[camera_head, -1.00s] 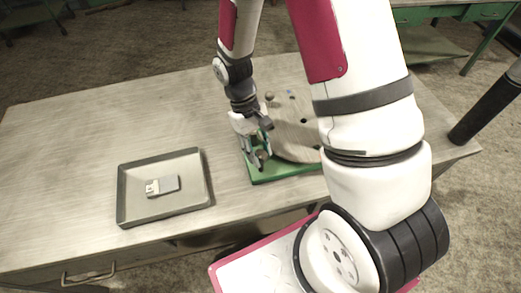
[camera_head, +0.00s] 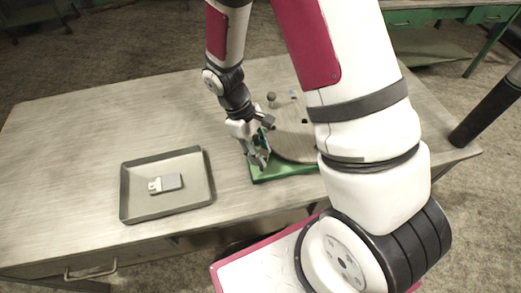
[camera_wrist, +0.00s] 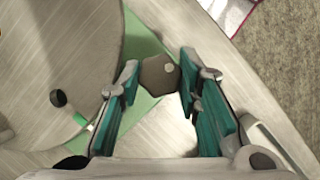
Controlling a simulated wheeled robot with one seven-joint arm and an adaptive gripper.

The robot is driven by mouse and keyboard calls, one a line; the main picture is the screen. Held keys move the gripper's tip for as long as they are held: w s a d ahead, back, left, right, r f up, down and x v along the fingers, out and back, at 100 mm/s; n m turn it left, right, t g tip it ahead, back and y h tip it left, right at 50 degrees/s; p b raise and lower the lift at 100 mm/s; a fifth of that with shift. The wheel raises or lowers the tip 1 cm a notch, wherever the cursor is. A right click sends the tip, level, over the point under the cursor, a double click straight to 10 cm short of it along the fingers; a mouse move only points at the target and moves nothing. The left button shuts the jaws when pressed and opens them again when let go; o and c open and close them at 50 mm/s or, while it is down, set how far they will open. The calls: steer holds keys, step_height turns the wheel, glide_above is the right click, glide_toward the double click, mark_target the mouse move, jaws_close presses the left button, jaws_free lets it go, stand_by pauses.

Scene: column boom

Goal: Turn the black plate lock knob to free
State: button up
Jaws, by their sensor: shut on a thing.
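The lock knob (camera_wrist: 158,75) is a dark grey faceted knob with a small pale dot, seen from above in the wrist view. It sits over a corner of the green base (camera_wrist: 143,42), beside a large round disc (camera_wrist: 45,50). My gripper (camera_wrist: 157,78) has its two teal-padded fingers on either side of the knob and is shut on it. In the head view my gripper (camera_head: 259,158) is low at the near left corner of the green base (camera_head: 285,172); the knob is hidden there by the fingers. The disc (camera_head: 295,143) is partly behind my arm.
A grey tray (camera_head: 207,185) with a small metal latch-like part (camera_head: 166,184) lies left on the table (camera_head: 90,130). A round-headed post (camera_head: 271,98) stands behind the disc. The wrist view shows a dark hole (camera_wrist: 58,98) and a green-white pin (camera_wrist: 88,126).

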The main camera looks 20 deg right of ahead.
steer(key=o, duration=1.1)
steer(key=shift+o, duration=0.2)
steer(key=v, duration=1.2)
steer(key=shift+w, duration=0.1)
steer(key=s+d+r+m+t+y, duration=0.1)
steer(key=s+r+m+t, duration=0.2)
steer(key=s+r, duration=0.3)
steer(key=s+d+r+m+t+y+b, duration=0.1)
steer(key=s+r+m+t, duration=0.3)
steer(key=r, duration=1.1)
steer(key=s+d+t, duration=0.1)
steer(key=s+t, duration=0.1)
steer(key=s, duration=0.1)
steer(key=shift+y, duration=0.3)
